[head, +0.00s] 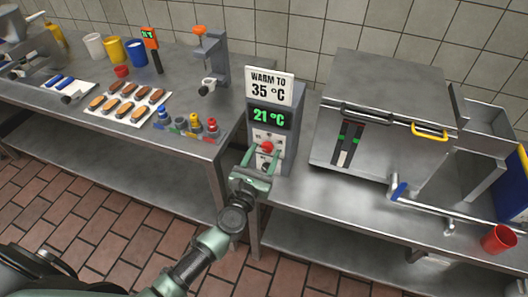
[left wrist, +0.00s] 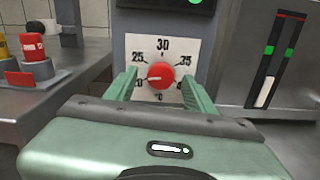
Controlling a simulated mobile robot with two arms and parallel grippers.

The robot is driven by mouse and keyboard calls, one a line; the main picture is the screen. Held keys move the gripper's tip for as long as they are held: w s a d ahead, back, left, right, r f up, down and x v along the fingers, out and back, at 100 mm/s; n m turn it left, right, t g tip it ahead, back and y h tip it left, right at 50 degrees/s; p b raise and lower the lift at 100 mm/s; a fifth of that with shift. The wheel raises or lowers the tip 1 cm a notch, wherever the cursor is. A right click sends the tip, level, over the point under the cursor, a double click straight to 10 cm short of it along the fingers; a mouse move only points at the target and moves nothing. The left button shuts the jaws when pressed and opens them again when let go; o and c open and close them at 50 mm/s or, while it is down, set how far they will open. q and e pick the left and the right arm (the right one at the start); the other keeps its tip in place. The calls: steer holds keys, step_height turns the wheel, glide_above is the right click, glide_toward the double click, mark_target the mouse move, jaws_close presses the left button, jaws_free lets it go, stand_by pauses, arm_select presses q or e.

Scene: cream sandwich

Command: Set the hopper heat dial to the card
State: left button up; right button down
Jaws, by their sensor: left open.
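The card (head: 270,88) reads "WARM TO 35 °C" and stands on top of the grey control box. Below it, a green display (head: 269,118) reads 21 °C. The red heat dial (head: 267,146) is on the box's front. In the left wrist view the dial (left wrist: 161,75) sits on a white scale plate (left wrist: 180,47) with 25, 30 and 35 legible. Its white pointer mark points left, near the partly hidden 20. My left gripper (head: 261,160) is open, its fingers on either side of the dial with visible gaps. My right gripper is out of view.
A large steel machine (head: 390,120) with a yellow handle stands right of the box. A red cup (head: 498,239) is at the far right.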

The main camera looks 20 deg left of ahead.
arm_select(q)
steer(key=shift+w, duration=0.2)
steer(key=shift+c, duration=0.3)
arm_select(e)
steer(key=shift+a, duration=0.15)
arm_select(q)
jaws_close()
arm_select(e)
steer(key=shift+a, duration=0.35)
